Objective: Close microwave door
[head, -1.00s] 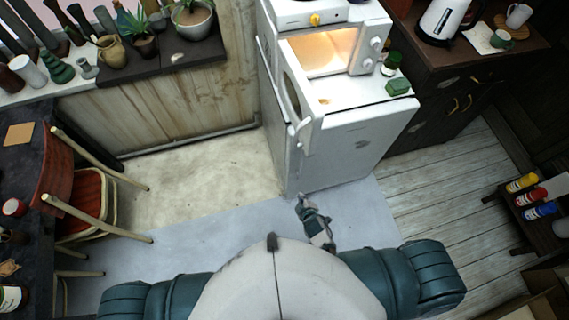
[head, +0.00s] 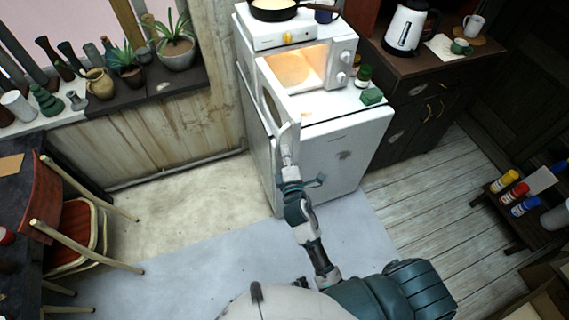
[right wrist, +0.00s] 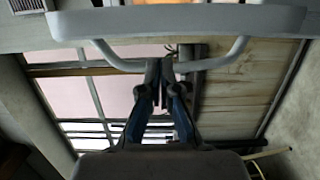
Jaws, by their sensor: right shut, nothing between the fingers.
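The white microwave (head: 340,65) stands on a white fridge with its door open and its lit inside showing. The open door (head: 270,112) juts out toward me at the left of the cavity, with a pale handle on its outer side. My right gripper (head: 287,163) is raised in front of the fridge, just below the door's near end. In the right wrist view, the shut, empty fingers (right wrist: 163,88) point at the door's handle (right wrist: 215,62) and overlap it; I cannot tell whether they touch. The door's edge (right wrist: 180,22) spans the top. My left gripper is not in view.
The fridge (head: 335,150) stands below the microwave. A pan (head: 272,8) rests above the microwave. A red chair (head: 75,235) stands at left. The floor before the fridge is clear.

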